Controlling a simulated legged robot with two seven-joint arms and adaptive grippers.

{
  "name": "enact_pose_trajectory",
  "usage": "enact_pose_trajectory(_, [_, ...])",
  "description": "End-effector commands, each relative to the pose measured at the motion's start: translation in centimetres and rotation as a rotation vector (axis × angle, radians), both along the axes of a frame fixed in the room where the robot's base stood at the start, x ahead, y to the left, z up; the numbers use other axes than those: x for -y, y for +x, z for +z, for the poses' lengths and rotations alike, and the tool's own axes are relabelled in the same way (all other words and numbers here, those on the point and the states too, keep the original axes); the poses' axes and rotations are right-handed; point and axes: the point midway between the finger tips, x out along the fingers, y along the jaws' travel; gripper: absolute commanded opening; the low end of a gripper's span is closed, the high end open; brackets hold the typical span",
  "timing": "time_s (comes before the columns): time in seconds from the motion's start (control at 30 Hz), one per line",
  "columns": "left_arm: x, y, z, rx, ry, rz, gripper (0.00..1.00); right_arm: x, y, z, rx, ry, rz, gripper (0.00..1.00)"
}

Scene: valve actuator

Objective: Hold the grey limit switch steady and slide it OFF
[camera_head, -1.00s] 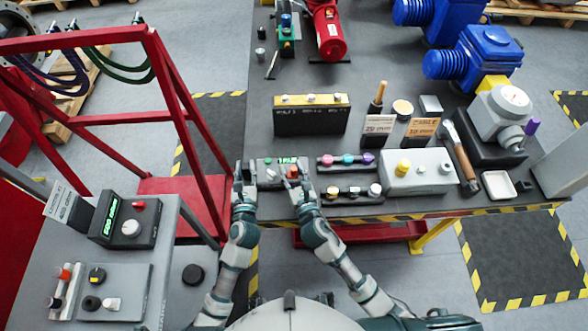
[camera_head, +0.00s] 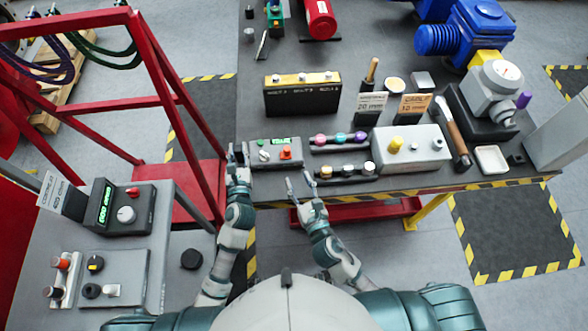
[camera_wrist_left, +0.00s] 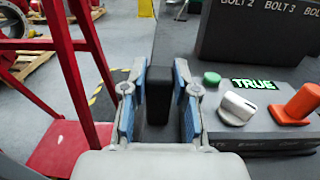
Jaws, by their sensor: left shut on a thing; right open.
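The grey limit switch (camera_head: 276,153) is a box near the table's front left edge. It carries a green button (camera_wrist_left: 212,78), a lit green display (camera_wrist_left: 253,84) reading TRUE, a white knob (camera_wrist_left: 237,107) and an orange slider (camera_wrist_left: 298,105). The slider also shows in the head view (camera_head: 286,153). My left gripper (camera_head: 238,152) is at the box's left end, its fingers shut on an upright black block (camera_wrist_left: 158,88). Whether block and box join is hidden behind a finger. My right gripper (camera_head: 301,180) is open and empty, in front of the box and apart from it.
A black bolt block (camera_head: 302,97) is behind. A red frame (camera_head: 178,95) stands close left of my left arm. The striped table edge (camera_head: 400,195) runs in front.

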Motion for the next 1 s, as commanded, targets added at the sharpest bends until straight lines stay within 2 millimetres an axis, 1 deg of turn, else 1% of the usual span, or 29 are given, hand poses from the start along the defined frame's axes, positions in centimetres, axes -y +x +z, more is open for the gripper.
enact_pose_trajectory(0.1, [0.0,0.0,-0.2,-0.003,0.001,0.001,0.00,0.1,-0.4,0.0,-0.001,0.000,0.001,0.47])
enact_pose_trajectory(0.4, [0.0,0.0,-0.2,-0.003,0.002,0.001,0.00,0.1,-0.4,0.0,0.000,0.000,0.001,0.47])
enact_pose_trajectory(0.43, [0.0,0.0,-0.2,-0.003,0.002,0.001,0.34,0.1,-0.4,0.0,0.000,0.000,0.000,0.47])
enact_pose_trajectory(0.47, [0.0,0.0,-0.2,-0.003,0.002,0.001,0.41,0.1,-0.4,0.0,0.000,0.000,0.000,0.47])
enact_pose_trajectory(0.5, [0.0,0.0,-0.2,-0.003,0.002,0.001,0.51,0.1,-0.4,0.0,0.000,0.000,0.000,0.47])
enact_pose_trajectory(0.53, [0.0,0.0,-0.1,-0.003,0.002,0.001,0.58,0.1,-0.4,0.0,0.000,0.000,0.000,0.47])
enact_pose_trajectory(0.87, [0.0,-0.2,-0.1,-0.001,0.001,0.000,0.58,0.1,-0.4,0.0,0.000,0.000,0.000,0.47])
enact_pose_trajectory(0.97, [0.1,-1.2,-0.1,-0.002,0.000,-0.001,0.58,0.1,-0.4,0.0,0.000,0.000,0.000,0.47])
enact_pose_trajectory(1.0, [0.1,-1.9,-0.2,-0.003,0.000,-0.001,0.58,0.1,-0.4,0.0,0.000,-0.001,0.000,0.47])
